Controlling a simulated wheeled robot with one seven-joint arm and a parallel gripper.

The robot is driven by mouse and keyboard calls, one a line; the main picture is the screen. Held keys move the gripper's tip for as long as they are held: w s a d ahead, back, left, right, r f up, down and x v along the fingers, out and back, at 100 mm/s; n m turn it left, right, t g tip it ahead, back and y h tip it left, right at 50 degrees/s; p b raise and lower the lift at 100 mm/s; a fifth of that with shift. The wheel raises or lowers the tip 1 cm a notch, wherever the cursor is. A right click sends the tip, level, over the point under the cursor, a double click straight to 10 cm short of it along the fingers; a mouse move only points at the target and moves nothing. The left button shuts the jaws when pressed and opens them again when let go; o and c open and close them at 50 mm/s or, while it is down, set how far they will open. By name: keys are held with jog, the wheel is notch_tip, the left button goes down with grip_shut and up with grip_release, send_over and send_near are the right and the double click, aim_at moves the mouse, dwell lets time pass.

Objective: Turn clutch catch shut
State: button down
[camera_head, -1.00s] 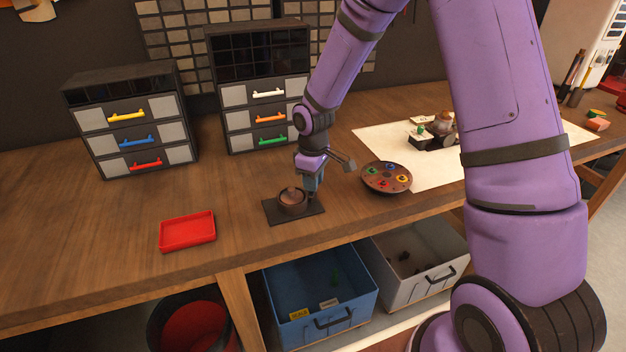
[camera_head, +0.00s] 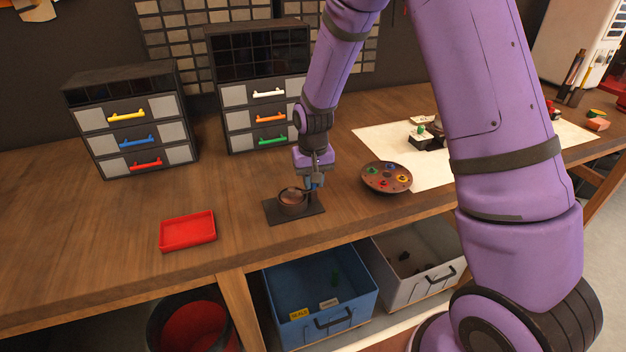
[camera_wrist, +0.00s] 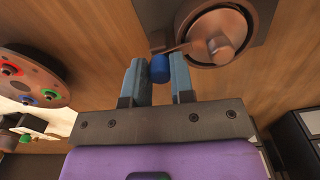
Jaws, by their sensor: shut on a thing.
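The clutch (camera_head: 291,206) is a round brown drum on a dark square plate (camera_head: 315,213) on the bench. In the wrist view the drum (camera_wrist: 184,34) shows a coppery hub (camera_wrist: 222,46). The catch is a short metal lever (camera_wrist: 190,47) running from the hub to a blue knob (camera_wrist: 160,69). My gripper (camera_wrist: 159,78) has its two blue-grey fingers on either side of this knob and is shut on it. In the head view my gripper (camera_head: 312,185) is low at the plate's back right edge, and the knob is hard to make out there.
A round palette-like dish (camera_head: 387,178) with coloured pieces stands close to the right of my gripper. A red tray (camera_head: 187,231) lies to the left. Two drawer cabinets (camera_head: 130,137) stand behind. The bench between tray and plate is clear.

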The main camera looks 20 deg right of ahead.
jog(key=shift+m, duration=0.8)
jog(key=c, duration=1)
grip_release()
jog(key=shift+r, duration=0.1)
notch_tip(320, 180, up, 11)
jog(key=shift+f, duration=0.15)
